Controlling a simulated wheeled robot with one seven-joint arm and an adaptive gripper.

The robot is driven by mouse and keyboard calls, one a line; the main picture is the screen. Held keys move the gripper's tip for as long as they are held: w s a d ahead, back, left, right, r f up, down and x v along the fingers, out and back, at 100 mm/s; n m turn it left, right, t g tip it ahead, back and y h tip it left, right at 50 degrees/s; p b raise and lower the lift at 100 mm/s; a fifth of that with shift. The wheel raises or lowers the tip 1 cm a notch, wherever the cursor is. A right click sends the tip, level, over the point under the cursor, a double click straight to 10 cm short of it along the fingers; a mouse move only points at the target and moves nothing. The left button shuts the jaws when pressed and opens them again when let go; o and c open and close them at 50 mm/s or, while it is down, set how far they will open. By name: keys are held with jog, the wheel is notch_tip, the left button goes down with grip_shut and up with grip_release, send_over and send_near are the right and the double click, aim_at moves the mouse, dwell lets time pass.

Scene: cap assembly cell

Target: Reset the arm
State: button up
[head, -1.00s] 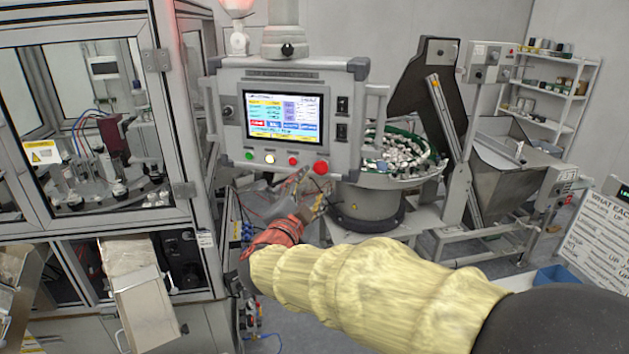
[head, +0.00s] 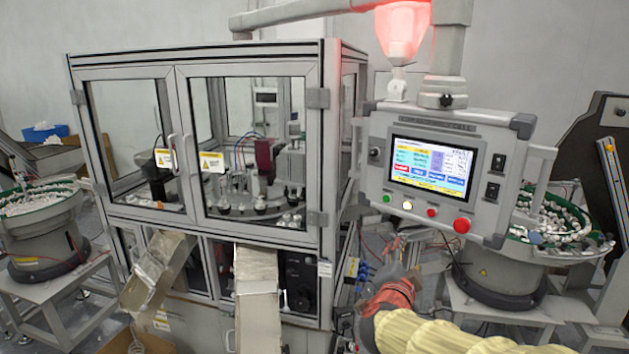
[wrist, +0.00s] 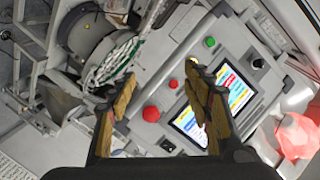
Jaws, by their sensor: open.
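My gripper (head: 400,266) is low in front of the control panel (head: 372,150), below its row of buttons, at the end of my yellow-sleeved arm. In the wrist view my gripper (wrist: 152,98) is open, with its two brown-padded fingers spread apart and nothing between them. The panel lies beyond the fingers in that view. Its red mushroom button (wrist: 151,114) shows between the fingers, and the right finger covers part of the lit screen (wrist: 238,92). In the head view the red button (head: 462,225) is at the panel's lower right.
The glazed assembly cabinet (head: 320,190) stands left of the panel, with two metal chutes (head: 257,270) below its doors. A feeder bowl (head: 500,275) with white caps is behind the panel at right. Another feeder (head: 40,235) is far left. A red lamp (head: 403,30) glows above.

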jog(key=s+a+f+n+g+y, duration=0.25)
jog(key=a+f+n+y, duration=0.45)
jog(key=a, duration=0.5)
jog(key=s+a+f+n+g+y+b, duration=0.1)
jog(key=s+a+f+n+g+y, duration=0.15)
jog(key=s, duration=0.35)
jog(key=s+a+f+n+g+y+b, duration=0.1)
jog(key=s+f+n, duration=0.1)
jog(key=s+f, duration=0.3)
jog(key=s+d+n+g+h+b, duration=0.1)
jog(key=s+d, duration=0.2)
jog(key=s, duration=0.3)
jog(key=s+d+f+n+g+h+b, duration=0.1)
jog(key=s+d+b, duration=0.1)
jog(key=s+d, duration=0.2)
jog(key=s+d+f+n+h+b, duration=0.1)
jog(key=s+d+b, duration=0.1)
jog(key=s, duration=0.7)
jog(key=shift+s+d+g, duration=0.35)
jog(key=shift+d+g, duration=0.05)
jog(key=shift+d, duration=0.45)
jog(key=shift+f+h, duration=0.1)
jog(key=shift+h, duration=0.15)
jog(key=shift+c, duration=0.3)
